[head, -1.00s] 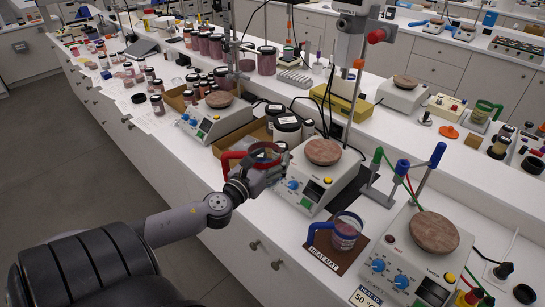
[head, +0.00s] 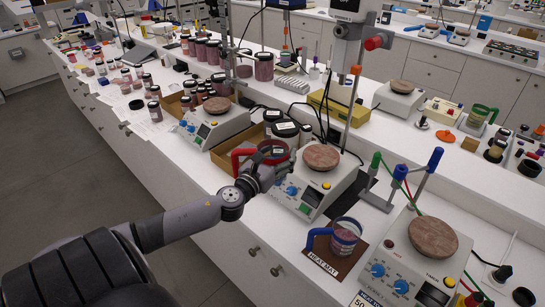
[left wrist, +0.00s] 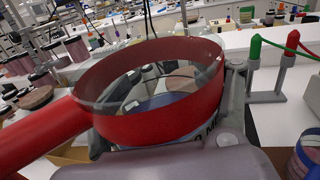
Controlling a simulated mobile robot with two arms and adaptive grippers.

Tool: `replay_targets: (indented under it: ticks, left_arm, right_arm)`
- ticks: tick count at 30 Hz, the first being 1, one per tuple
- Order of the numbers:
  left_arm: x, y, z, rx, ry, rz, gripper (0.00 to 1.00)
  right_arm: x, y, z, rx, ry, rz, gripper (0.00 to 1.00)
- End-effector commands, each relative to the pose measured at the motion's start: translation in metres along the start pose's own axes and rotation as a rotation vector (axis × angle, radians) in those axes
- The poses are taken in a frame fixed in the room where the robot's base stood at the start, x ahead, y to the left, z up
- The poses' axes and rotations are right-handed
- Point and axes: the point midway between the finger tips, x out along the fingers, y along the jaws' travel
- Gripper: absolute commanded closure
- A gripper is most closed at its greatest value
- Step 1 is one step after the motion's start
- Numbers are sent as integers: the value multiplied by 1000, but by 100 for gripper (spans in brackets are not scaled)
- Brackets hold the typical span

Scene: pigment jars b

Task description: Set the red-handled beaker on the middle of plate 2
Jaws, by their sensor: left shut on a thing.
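My left gripper (head: 270,172) is shut on the red-handled beaker (head: 274,149), which it holds in the air, roughly upright, left of the nearest middle hot plate. The red handle (head: 239,157) points left. In the left wrist view the beaker's red band (left wrist: 150,122) fills the middle and its handle (left wrist: 40,135) runs off left. The hot plates have round brown tops: a middle one (head: 321,157), a front right one (head: 433,235) and a back left one (head: 217,104). I cannot read which is plate 2. My right gripper is not in view.
A blue-handled beaker (head: 345,236) stands on the brown heat mat (head: 322,262) in front of the middle plate. A metal stand (head: 353,100) rises behind that plate. Dark-lidded jars (head: 286,131) stand behind the held beaker.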

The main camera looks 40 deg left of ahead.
Motion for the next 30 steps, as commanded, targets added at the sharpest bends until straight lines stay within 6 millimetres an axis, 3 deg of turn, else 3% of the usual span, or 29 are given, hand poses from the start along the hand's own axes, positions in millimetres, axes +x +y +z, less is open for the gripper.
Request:
replay_targets:
  ticks: [30]
  left_arm:
    - [99, -20, 2, -1, -4, 1, 77]
  right_arm:
    - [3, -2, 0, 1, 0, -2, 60]
